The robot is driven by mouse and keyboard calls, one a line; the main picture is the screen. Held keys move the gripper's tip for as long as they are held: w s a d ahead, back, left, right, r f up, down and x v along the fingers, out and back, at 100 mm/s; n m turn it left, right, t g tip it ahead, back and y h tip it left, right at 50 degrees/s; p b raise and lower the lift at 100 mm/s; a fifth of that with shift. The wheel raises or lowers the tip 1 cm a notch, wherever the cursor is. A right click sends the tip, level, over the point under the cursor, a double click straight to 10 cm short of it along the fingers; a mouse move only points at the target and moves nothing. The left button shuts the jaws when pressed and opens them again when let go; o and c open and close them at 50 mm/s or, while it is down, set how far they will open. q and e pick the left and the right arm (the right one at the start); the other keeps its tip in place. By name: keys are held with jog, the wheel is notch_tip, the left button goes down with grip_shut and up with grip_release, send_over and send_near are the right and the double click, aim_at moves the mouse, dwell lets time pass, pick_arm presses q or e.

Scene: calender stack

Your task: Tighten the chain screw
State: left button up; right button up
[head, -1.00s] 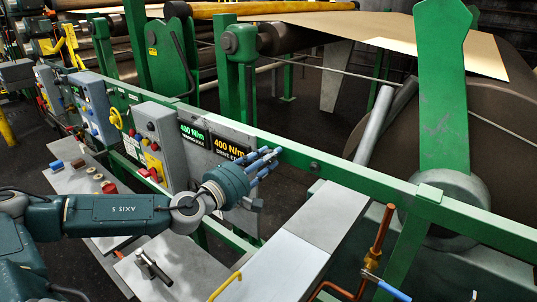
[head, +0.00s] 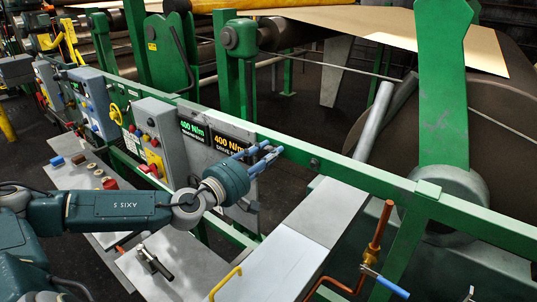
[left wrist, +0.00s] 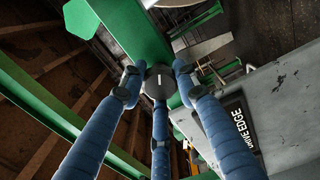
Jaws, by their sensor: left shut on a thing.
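My left gripper (head: 268,154) has its blue fingers drawn together at the green rail, beside the display panel. In the left wrist view a dark round screw head (left wrist: 158,82) with a pale line across it sits between the three fingers, against green metal. The fingers are shut on it. In the head view the fingers hide the screw. I cannot tell how far it is turned. My right gripper is not in view.
The green rail (head: 340,172) runs across the front of the machine. A grey panel (head: 216,160) carries two displays reading 400 N/m. A copper pipe with a blue-handled valve (head: 375,250) stands at the lower right. A yellow handle (head: 226,284) sits on the grey cover (head: 280,262).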

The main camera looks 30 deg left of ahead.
pick_arm(q)
jog(key=shift+f, duration=0.2)
jog(key=o, duration=1)
jog(key=shift+a, duration=0.1)
jog(key=shift+o, duration=0.9)
jog(key=shift+s+a+r, duration=0.1)
jog(key=shift+a, duration=0.1)
jog(key=shift+s, duration=0.55)
jog(key=s, duration=1.1)
jog(key=shift+a, duration=0.45)
jog(key=shift+w, duration=0.1)
